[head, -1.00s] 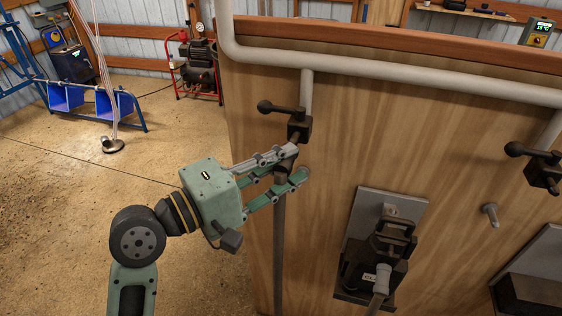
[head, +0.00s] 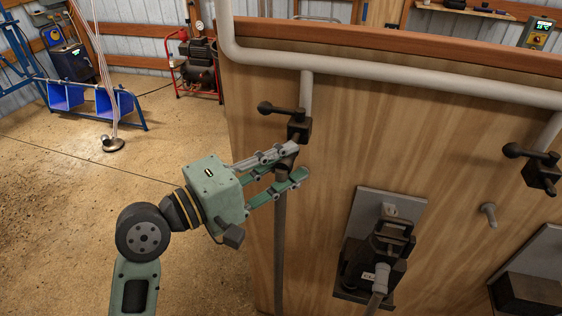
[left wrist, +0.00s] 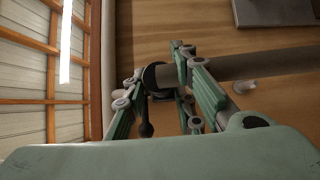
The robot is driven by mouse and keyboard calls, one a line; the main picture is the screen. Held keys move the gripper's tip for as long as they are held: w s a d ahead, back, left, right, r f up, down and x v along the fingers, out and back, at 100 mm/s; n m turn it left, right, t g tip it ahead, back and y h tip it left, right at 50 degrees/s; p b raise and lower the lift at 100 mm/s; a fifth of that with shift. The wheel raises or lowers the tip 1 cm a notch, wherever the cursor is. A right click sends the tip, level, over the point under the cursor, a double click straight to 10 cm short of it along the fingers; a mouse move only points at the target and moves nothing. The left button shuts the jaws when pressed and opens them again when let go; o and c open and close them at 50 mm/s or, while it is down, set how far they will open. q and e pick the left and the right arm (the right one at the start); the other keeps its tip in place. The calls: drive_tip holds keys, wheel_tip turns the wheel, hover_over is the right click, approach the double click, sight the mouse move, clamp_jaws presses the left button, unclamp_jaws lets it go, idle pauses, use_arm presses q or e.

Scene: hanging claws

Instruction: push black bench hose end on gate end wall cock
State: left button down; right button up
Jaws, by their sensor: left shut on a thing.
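A dark wall cock (head: 298,124) with a black ball-ended lever hangs below a grey pipe on the left of the wooden wall. A second wall cock (head: 542,171) is at the right edge. My left gripper (head: 296,162) is shut on the upper end of a dark hose (head: 279,245), just under the left cock. The hose hangs down along the wall. In the left wrist view the hose (left wrist: 262,63) runs right from between the fingers, and the dark cock (left wrist: 155,75) lies just beyond. The fingers hide whether hose end and cock touch. My right gripper is out of view.
A grey pipe (head: 420,77) runs along the wall below its wooden top rail (head: 400,48). A dark device on a grey plate (head: 408,207) and a peg (head: 489,214) are fixed to the right of the hose. The floor at left is mostly clear.

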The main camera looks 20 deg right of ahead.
use_arm(q)
drive_tip(key=shift+w+d, duration=0.8)
drive_tip(key=shift+w, duration=0.35)
drive_tip(key=c, duration=1.4)
unclamp_jaws()
